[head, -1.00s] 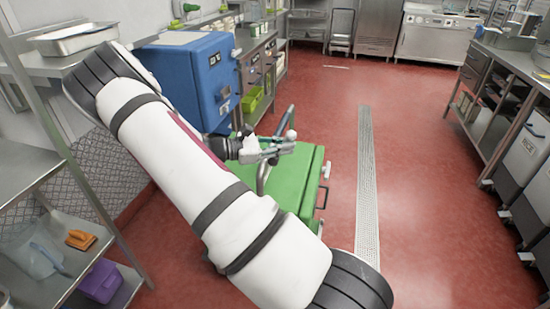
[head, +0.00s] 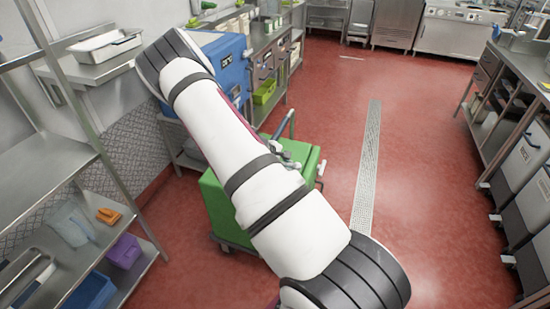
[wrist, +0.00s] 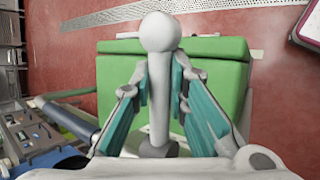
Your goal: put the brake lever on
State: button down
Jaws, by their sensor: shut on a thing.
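In the wrist view my gripper (wrist: 160,95) is shut on a grey lever with a round ball knob (wrist: 160,45), which I take to be the brake lever. Its shaft runs between the teal finger pads, and the knob sticks out past the fingertips. The foot of the lever is low in the view, and what it joins cannot be made out. A green wheeled box (wrist: 225,75) lies beyond the fingers. In the head view the green box (head: 222,205) stands on the floor, and my arm hides part of it and most of my gripper.
A blue machine (head: 225,65) stands behind the green box. Steel shelves (head: 50,165) with tubs are at the left. Counters with bins (head: 525,155) line the right. The red floor (head: 430,180) between, with its drain strip (head: 368,165), is clear.

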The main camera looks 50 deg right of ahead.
jog(key=shift+s+f+p, duration=0.1)
jog(key=shift+s+p, duration=0.2)
jog(key=shift+p, duration=0.2)
jog(key=c, duration=1.5)
grip_release()
jog(key=shift+w+f+b, duration=0.2)
jog(key=shift+w+b, duration=0.1)
jog(key=shift+w, duration=0.05)
jog(key=p+v, duration=0.2)
jog(key=v, duration=0.5)
jog(key=shift+s+r, duration=0.1)
jog(key=shift+s, duration=0.05)
